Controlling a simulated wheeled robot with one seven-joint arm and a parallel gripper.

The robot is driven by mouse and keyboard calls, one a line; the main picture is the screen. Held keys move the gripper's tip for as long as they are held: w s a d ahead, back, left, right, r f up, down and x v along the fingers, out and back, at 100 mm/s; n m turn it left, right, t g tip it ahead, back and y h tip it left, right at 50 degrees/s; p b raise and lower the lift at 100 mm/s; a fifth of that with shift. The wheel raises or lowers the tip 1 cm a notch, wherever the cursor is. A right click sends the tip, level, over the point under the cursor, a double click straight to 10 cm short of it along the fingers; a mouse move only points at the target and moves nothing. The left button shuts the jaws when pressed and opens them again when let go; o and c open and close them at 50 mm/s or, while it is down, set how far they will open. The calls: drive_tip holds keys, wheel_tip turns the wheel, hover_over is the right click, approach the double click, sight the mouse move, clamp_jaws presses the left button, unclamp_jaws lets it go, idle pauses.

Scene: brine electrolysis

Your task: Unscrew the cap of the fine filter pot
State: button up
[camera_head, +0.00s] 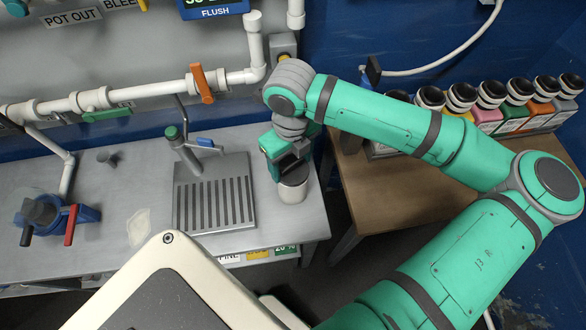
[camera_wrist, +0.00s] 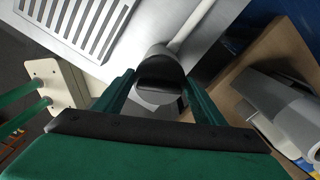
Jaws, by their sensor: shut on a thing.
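A pale, round pot (camera_head: 293,189) stands at the right end of the grey bench, directly under my gripper. I take it as the fine filter pot, though no label on it is readable. My gripper (camera_head: 292,163) points down at its top. In the wrist view, my gripper (camera_wrist: 158,88) has a finger on each side of a dark cap (camera_wrist: 160,72) and is shut on it. Grey parts of the pot show around the cap. The jaws hide the join, so I cannot tell whether the cap is still threaded on.
A slotted drain plate (camera_head: 213,200) with a green-topped tap lies left of the pot. A blue fitting (camera_head: 60,217) with red and black handles stands farther left. White pipes (camera_head: 150,92) run behind. Several capped bottles (camera_head: 490,95) stand on the wooden table (camera_head: 375,185) at right.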

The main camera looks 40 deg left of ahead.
sight(292, 163)
drive_tip(key=shift+w, duration=0.1)
drive_tip(key=o, duration=1.3)
drive_tip(key=shift+c, duration=0.2)
drive_tip(key=shift+r, duration=2.25)
